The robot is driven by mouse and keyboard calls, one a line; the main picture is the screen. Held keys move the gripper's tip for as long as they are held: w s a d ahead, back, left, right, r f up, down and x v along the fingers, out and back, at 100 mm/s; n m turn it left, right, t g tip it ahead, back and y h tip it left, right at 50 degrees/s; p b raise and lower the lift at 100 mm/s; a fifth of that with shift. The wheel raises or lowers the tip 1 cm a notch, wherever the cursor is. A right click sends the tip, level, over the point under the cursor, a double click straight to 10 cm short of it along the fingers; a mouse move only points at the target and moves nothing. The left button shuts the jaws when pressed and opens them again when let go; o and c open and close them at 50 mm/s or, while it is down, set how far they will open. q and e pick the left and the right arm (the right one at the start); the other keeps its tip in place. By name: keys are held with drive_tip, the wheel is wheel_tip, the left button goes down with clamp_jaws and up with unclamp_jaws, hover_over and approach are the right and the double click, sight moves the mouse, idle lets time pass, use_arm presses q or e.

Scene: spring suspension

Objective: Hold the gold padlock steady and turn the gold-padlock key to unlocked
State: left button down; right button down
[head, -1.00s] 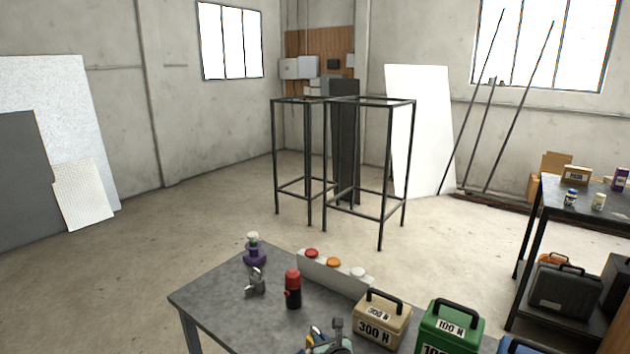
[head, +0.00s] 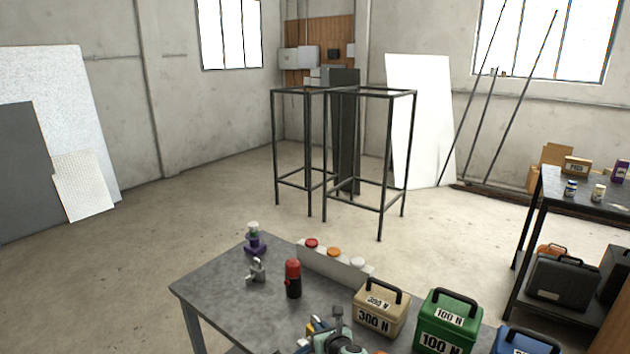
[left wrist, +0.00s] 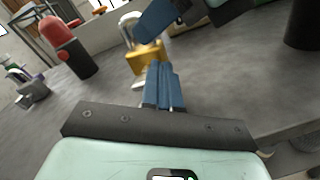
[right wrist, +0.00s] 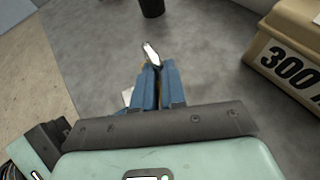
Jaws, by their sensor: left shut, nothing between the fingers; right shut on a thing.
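The gold padlock (left wrist: 146,57) is in the left wrist view, with its silver shackle (left wrist: 129,27) pointing up. My right gripper (right wrist: 160,66) is shut on it. In the right wrist view the shackle (right wrist: 150,52) sticks out past the blue fingertips, which hide most of the body. My left gripper (left wrist: 160,68) is shut and empty just in front of the padlock; I cannot tell if it touches. A small pale piece beside the left fingers may be the key, but I cannot tell.
The grey table (head: 222,292) holds a grey padlock (head: 257,271), a red-and-black cylinder (head: 292,279), a purple object (head: 255,243), and a button panel (head: 335,262). The tan 300 N box (head: 380,308) and green 100 N box (head: 447,322) stand to the right. The table's left part has bare room.

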use_arm(q)
drive_tip(key=shift+s+d+r, duration=0.1)
drive_tip(key=shift+d, duration=0.05)
use_arm(e)
drive_tip(key=shift+f, duration=0.15)
use_arm(q)
drive_tip(key=shift+s+d+r, duration=0.1)
drive_tip(key=shift+r, duration=0.05)
drive_tip(key=shift+v, duration=3)
drive_tip(key=shift+m+g+h, duration=0.6)
drive_tip(key=shift+m+h, duration=0.1)
drive_tip(key=shift+h, duration=0.1)
drive_tip(key=shift+w+d+r, duration=0.1)
drive_tip(key=shift+w+d, duration=0.3)
drive_tip(key=shift+w, duration=0.65)
drive_tip(key=shift+w+d+r, duration=0.1)
drive_tip(key=shift+w+d, duration=0.3)
drive_tip(key=shift+w, duration=0.65)
drive_tip(key=shift+w+d+r, duration=0.1)
drive_tip(key=shift+w+d, duration=0.3)
drive_tip(key=shift+w, duration=0.65)
